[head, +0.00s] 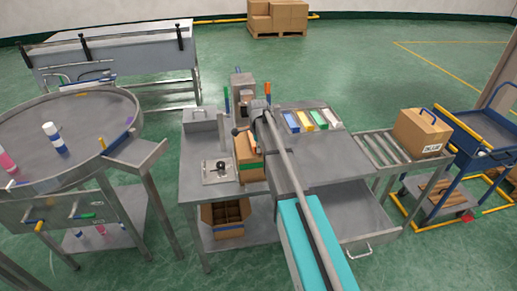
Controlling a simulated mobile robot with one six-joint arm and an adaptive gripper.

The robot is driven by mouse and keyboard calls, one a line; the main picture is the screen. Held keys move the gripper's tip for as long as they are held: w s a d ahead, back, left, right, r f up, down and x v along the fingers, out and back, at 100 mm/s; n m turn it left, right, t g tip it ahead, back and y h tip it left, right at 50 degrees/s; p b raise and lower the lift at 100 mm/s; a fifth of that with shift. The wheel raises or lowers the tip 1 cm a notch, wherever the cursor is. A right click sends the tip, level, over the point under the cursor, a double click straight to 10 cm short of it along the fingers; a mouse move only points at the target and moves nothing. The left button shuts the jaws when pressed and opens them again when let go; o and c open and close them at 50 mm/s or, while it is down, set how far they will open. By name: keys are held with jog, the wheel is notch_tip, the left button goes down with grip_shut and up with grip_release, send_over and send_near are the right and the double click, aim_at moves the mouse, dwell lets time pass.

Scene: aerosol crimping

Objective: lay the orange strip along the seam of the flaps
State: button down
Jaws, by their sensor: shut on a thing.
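A brown cardboard box (250,170) with a green band low on its side stands on the steel bench, left of my arm. Its top and the seam of its flaps are largely hidden at this angle. My arm reaches in from the bottom of the head view, and my gripper (258,118) is at the box's far upper end.
A tray (330,128) of blue, yellow, green and white pieces lies right of my arm. Upright green and orange items and a grey block (243,84) stand behind the gripper. A steel plate fixture (217,171) is left of the box.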

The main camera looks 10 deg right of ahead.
jog(key=shift+f, duration=0.25)
jog(key=c, duration=0.7)
grip_release()
jog(key=shift+r, duration=0.15)
